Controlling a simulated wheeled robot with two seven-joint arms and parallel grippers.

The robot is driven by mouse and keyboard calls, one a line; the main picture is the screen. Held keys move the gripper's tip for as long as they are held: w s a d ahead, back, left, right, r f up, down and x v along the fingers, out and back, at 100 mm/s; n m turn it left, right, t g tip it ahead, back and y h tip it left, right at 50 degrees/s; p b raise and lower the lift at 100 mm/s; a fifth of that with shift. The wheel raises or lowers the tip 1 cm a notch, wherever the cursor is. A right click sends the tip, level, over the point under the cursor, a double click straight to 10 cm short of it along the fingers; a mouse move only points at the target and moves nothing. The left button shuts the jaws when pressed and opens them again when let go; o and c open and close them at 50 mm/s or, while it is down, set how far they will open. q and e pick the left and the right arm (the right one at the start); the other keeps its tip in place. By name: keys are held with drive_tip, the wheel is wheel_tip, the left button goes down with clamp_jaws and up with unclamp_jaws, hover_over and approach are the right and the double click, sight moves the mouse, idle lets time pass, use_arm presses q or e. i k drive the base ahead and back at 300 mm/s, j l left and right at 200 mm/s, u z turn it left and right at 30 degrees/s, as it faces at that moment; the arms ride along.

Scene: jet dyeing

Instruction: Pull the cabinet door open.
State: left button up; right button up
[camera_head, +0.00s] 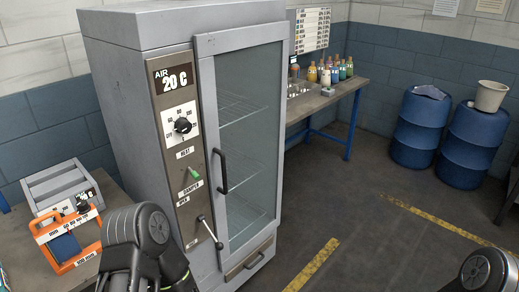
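The tall grey cabinet (137,100) stands in the middle left of the head view. Its glass door (255,105) has a light grey frame and looks shut. Wire shelves show through the glass. A black vertical bar handle (222,172) sits on the left side of the door frame, and nothing touches it. Parts of my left arm show at the bottom left, in front of the cabinet's lower left, and part of my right arm shows at the bottom right corner. Neither gripper's fingers can be seen.
A side table holds an orange-framed device (75,262). A bench (345,88) with bottles and blue drums (419,128) stand behind. Floor right of the cabinet is clear.

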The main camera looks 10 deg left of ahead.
sight(207, 45)
drive_tip(key=i+l, duration=0.25)
drive_tip(key=i+l+u, duration=0.1)
drive_tip(key=i+l, duration=0.15)
drive_tip(key=l, duration=0.2)
drive_tip(key=i+l, duration=0.25)
drive_tip(key=l, duration=0.15)
